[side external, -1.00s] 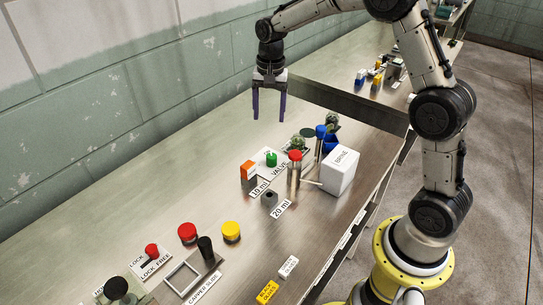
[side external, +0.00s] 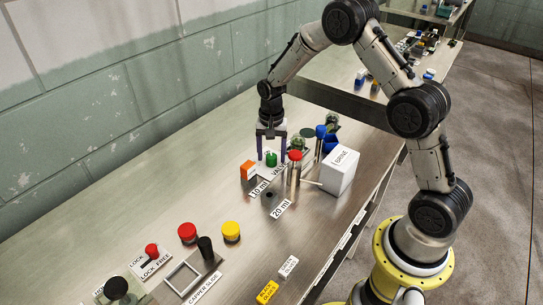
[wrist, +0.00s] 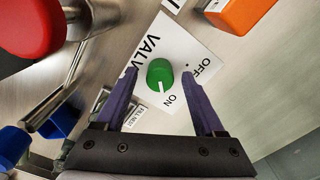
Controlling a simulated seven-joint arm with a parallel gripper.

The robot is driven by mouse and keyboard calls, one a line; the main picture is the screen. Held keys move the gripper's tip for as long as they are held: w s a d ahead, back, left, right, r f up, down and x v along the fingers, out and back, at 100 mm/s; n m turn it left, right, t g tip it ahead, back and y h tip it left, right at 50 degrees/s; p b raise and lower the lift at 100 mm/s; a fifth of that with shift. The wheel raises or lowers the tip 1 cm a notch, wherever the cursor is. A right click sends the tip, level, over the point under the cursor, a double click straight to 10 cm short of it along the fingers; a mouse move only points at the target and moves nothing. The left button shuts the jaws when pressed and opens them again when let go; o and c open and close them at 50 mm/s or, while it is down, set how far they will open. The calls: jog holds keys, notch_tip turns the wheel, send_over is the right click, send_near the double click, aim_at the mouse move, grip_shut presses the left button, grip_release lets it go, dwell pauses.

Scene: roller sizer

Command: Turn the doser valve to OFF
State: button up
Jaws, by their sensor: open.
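The doser valve is a green knob (side external: 271,159) on a white plate marked VALVE. In the wrist view the knob (wrist: 160,73) has a white pointer line toward the ON mark (wrist: 172,100). The OFF mark (wrist: 205,67) is to the right on the plate. My gripper (side external: 271,156) is down over the valve. In the wrist view the open fingertips of my gripper (wrist: 159,74) are on either side of the knob, with a gap on each side. I cannot tell whether they are low enough to be level with it.
An orange-topped block (side external: 248,170) is close to the valve's left. A red-capped steel cylinder (side external: 294,172) and a white box marked BRINE (side external: 341,170) stand to the right. Blue-topped items are behind. The table's left far part is clear.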

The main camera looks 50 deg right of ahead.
jog(key=shift+f, duration=0.45)
grip_shut()
